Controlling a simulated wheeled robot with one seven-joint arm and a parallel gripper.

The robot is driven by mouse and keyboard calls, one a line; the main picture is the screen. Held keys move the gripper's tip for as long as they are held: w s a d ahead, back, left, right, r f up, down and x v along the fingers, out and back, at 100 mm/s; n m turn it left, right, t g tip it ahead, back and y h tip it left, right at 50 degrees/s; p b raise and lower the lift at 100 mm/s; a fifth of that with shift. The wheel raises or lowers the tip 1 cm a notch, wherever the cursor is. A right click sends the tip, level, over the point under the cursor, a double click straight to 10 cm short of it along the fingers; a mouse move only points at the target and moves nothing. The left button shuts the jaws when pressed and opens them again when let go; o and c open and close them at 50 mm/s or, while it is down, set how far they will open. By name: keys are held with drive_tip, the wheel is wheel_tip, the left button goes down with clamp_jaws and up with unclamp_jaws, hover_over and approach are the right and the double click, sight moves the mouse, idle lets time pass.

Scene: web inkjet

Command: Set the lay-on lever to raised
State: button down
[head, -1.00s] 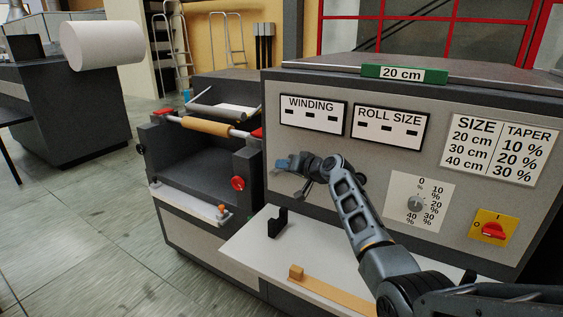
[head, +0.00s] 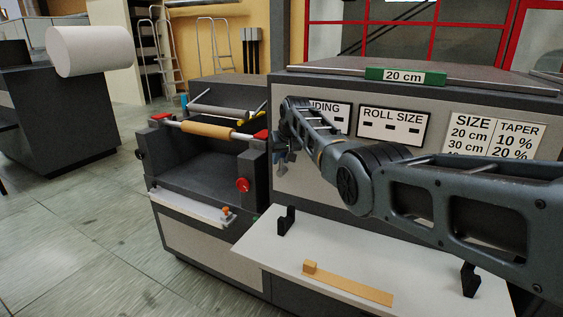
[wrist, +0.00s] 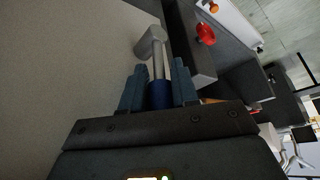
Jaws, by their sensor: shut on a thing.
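The lay-on lever shows in the wrist view as a grey shaft (wrist: 158,58) with a rounded grey hub and a dark blue grip (wrist: 160,95). My gripper (wrist: 159,80) is shut on the blue grip, one blue finger on each side. In the head view my gripper (head: 283,155) is beside the left end of the grey front panel (head: 320,187), pointing down. My arm hides most of the lever there, so its exact angle cannot be told. The winding sign (head: 338,112) is partly covered by my arm.
Left of the panel is the winder with a tan roll (head: 205,130) and a red knob (head: 242,185). A white shelf (head: 350,255) below holds black brackets and a tan strip. My arm hides the dial and switch. Open floor (head: 90,235) lies at left.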

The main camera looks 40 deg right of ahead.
drive_tip(key=shift+w+a+r+g, duration=0.1)
drive_tip(key=shift+w+g, duration=0.2)
drive_tip(key=shift+g, duration=0.1)
drive_tip(key=c, duration=1.2)
unclamp_jaws()
drive_tip(key=shift+w, duration=0.1)
drive_tip(key=shift+a+v, duration=0.2)
drive_tip(key=shift+v, duration=3.65)
